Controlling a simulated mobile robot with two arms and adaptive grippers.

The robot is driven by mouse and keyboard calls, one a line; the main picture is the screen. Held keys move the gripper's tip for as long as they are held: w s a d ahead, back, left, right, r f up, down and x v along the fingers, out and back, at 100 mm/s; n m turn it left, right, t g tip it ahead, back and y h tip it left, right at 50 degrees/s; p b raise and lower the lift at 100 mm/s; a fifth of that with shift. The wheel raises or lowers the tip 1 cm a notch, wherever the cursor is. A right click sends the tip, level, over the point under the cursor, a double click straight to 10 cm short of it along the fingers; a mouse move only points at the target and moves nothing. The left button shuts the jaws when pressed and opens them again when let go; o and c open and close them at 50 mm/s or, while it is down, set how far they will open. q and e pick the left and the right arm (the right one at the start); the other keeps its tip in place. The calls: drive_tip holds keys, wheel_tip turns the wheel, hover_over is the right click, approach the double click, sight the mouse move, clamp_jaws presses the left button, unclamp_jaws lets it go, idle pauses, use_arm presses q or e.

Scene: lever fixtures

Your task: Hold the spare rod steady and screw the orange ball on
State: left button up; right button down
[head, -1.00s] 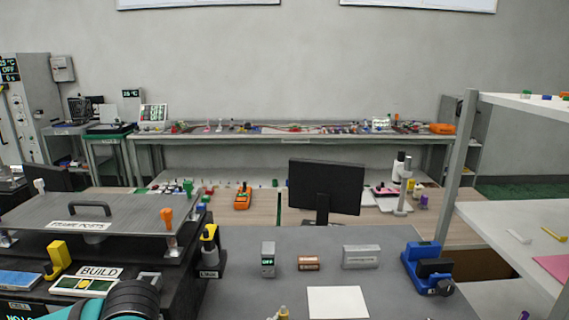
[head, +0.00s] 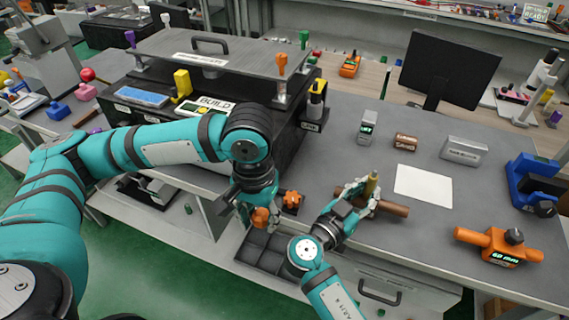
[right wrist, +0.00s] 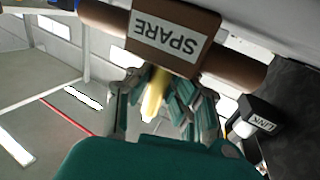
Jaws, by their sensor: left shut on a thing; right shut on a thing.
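My left gripper (head: 258,206) points down beyond the table's front edge, shut on the orange ball (head: 260,219), over the dark compartment tray. My right gripper (head: 360,194) is at the table's front edge, shut on the brass-coloured spare rod (head: 371,184), which stands roughly upright. The spare rod (right wrist: 154,92) also shows between the fingers in the right wrist view, next to the brown block labelled SPARE (right wrist: 172,40). That block's brown bar (head: 397,208) shows just right of my right gripper. The ball and the rod are well apart.
An orange clamp with a display (head: 502,246) is at the right. A white sheet (head: 424,186) lies behind the rod. The black BUILD station (head: 215,104) stands at the left.

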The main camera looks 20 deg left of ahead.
use_arm(q)
drive_tip(key=w+d+r, duration=0.6)
drive_tip(key=w+d, duration=0.4)
drive_tip(key=w, duration=0.2)
wheel_tip(320, 180, up, 7)
hover_over(373, 179)
drive_tip(key=shift+f, duration=2.95)
drive_tip(key=shift+f, duration=1.15)
drive_tip(key=o, duration=0.9)
drive_tip(key=shift+o, duration=0.2)
